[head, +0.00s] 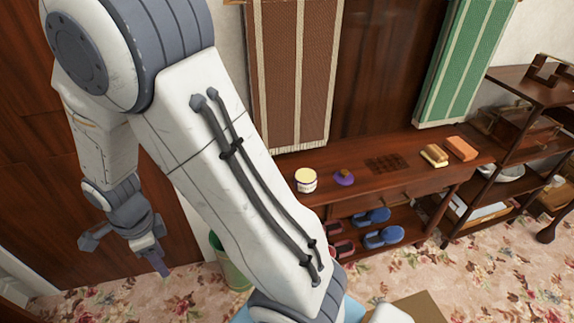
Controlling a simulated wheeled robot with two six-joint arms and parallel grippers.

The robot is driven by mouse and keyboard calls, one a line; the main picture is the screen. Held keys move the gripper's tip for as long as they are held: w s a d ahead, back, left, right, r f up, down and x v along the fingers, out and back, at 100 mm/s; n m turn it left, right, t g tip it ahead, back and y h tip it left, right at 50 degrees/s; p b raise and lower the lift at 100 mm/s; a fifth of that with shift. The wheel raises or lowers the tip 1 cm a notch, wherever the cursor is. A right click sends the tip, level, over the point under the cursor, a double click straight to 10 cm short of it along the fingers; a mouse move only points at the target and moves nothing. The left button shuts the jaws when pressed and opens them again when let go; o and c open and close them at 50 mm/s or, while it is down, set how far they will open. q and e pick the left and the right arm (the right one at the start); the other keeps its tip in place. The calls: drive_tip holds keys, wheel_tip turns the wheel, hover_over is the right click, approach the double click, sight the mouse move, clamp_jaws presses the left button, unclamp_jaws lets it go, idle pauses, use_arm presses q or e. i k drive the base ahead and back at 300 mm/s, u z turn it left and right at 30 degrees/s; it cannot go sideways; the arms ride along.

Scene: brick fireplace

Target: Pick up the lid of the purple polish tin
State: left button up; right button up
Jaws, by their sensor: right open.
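A small purple tin (344,179) stands on the dark wooden bench top, near its front edge. A small brownish-gold patch shows on top of it. I cannot tell the lid apart from the tin's body at this size. My right gripper (128,252) hangs at the left of the head view, in front of the dark wooden door. It is open and empty, well to the left of the tin and apart from it. My left gripper is not in view.
A cream jar (306,181) stands left of the tin. A dark grid (388,164), a yellowish brush or block (434,156) and an orange block (461,148) lie to its right. Blue slippers (383,236) sit on the shelf below. A green bin (230,265) stands on the floor.

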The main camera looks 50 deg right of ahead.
sight(343, 177)
drive_tip(key=z, duration=0.55)
drive_tip(key=i, duration=0.6)
drive_tip(key=z, duration=1.05)
drive_tip(key=i, duration=0.4)
drive_tip(key=z, duration=0.35)
